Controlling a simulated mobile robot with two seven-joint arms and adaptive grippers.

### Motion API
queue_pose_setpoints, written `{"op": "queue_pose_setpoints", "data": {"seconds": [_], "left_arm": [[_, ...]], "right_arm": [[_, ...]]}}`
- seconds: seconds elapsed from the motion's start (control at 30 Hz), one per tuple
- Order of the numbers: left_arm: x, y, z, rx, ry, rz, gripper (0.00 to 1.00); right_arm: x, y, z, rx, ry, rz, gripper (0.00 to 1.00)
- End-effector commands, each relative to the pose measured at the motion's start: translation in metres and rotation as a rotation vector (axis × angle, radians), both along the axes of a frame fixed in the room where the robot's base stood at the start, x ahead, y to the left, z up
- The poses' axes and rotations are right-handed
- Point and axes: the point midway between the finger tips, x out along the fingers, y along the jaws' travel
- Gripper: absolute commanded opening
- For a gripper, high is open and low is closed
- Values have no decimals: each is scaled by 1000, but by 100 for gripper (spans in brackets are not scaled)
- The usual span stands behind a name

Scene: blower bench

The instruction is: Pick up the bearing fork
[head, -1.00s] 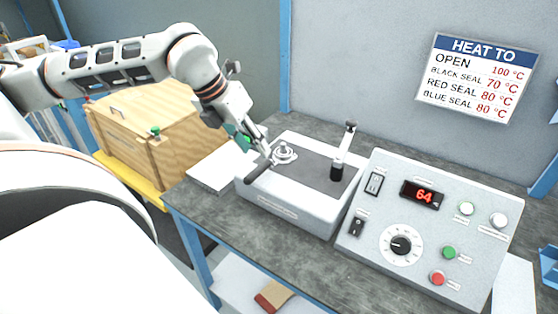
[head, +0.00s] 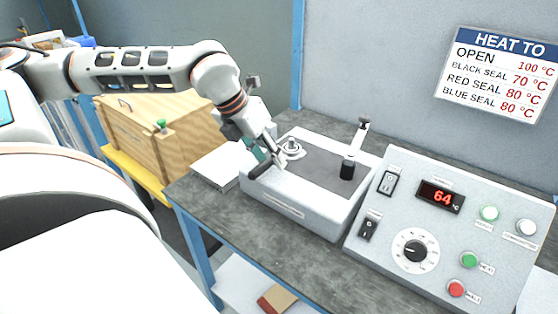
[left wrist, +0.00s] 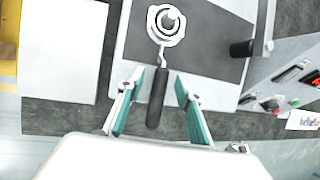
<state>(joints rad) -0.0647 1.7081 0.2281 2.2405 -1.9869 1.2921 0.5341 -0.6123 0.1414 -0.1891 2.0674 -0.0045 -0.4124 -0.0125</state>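The bearing fork has a black handle (head: 260,170) and a metal ring-shaped head (head: 291,148), and lies on the grey top of a white bench unit (head: 300,200). In the left wrist view the handle (left wrist: 157,100) points toward my gripper, and the ring head (left wrist: 166,24) is around a round knob-like part. My left gripper (head: 270,157) is at the handle. In the left wrist view the left gripper (left wrist: 158,77) is open, one finger on each side of the handle, with gaps showing on both sides. My right gripper is not in view.
A black-gripped lever (head: 348,165) stands on the unit's right side. A control box (head: 440,230) with a display reading 64 is to its right. A white plate (head: 220,163) lies left of the unit, and a wooden crate (head: 150,140) stands farther left.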

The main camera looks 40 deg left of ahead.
Motion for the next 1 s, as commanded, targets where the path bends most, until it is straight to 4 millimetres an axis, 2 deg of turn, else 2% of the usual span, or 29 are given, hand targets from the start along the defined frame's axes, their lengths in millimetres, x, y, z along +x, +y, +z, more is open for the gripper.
{"op": "queue_pose_setpoints", "data": {"seconds": [0.03,0.13,0.17,0.5,0.67,0.87,1.0], "left_arm": [[0,0,0,0,0,0,27],[0,0,0,0,0,0,1],[0,0,0,0,0,0,0],[0,0,2,1,-2,-1,0],[1,0,10,2,-5,0,0],[1,0,36,3,-8,0,0],[1,1,64,3,-9,0,0]], "right_arm": [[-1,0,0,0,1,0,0],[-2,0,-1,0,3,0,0],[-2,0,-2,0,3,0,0],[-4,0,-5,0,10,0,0],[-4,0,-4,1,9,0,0],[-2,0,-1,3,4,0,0],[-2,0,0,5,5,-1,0]]}}
